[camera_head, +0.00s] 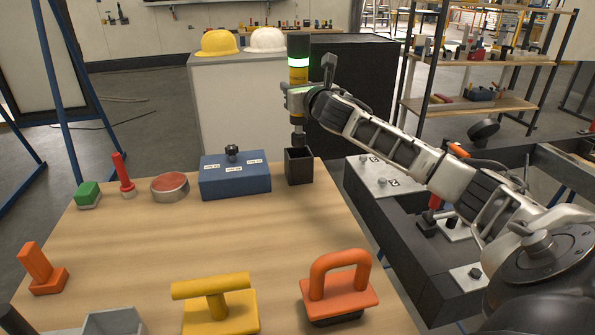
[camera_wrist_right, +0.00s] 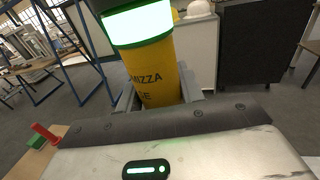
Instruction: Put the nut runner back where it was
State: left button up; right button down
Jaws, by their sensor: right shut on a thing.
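The nut runner (camera_head: 298,75) is an upright tool with a dark top, a lit green-white ring and a yellow body. My right gripper (camera_head: 297,98) is shut around its yellow body. Its dark lower end hangs over the open top of a black square holder (camera_head: 299,168) at the table's back right edge. I cannot tell whether the tip is inside the opening. In the right wrist view the nut runner (camera_wrist_right: 155,75) stands between the fingers, with its lower part hidden by the gripper (camera_wrist_right: 158,105).
A blue box (camera_head: 236,178) with a black knob stands left of the holder. A red-topped round button (camera_head: 170,188), orange handle (camera_head: 339,285) and yellow handle (camera_head: 218,305) are on the wooden table (camera_head: 190,240). A black frame (camera_head: 415,270) with white plates lies right. The table's middle is clear.

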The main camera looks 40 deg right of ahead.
aim_at(300, 127)
notch_tip(300, 127, down, 9)
jog(key=shift+f+b, duration=0.15)
jog(key=shift+b, duration=1.1)
jog(key=c, duration=0.9)
grip_release()
jog(key=shift+f, duration=0.15)
jog(key=shift+s, duration=0.1)
jog(key=v, duration=1.2)
